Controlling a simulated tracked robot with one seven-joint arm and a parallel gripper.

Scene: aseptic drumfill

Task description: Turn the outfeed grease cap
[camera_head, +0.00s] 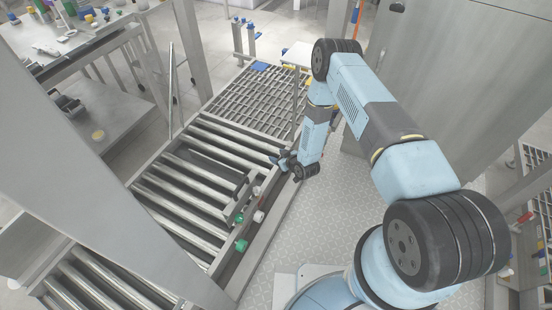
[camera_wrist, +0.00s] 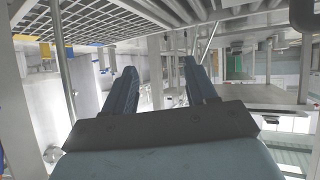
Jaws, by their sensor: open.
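My gripper (camera_head: 281,162) is beside the right rail of the roller conveyor (camera_head: 185,180), near where the rollers meet the grating. In the wrist view my gripper (camera_wrist: 162,78) shows two blue-grey fingers spread apart with nothing between them. On the conveyor's right side rail sit a small white cap-like part (camera_head: 258,216), a green one (camera_head: 241,245) and another small green one (camera_head: 239,217), all nearer the camera than my gripper. I cannot tell which part is the outfeed grease cap. No cap shows clearly in the wrist view.
A grating (camera_head: 258,95) lies beyond the rollers, with an upright post at its right edge near my arm. A large grey cabinet (camera_head: 450,80) stands at the right. Treadplate floor (camera_head: 315,215) is open right of the conveyor. A cluttered bench (camera_head: 70,50) stands far left.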

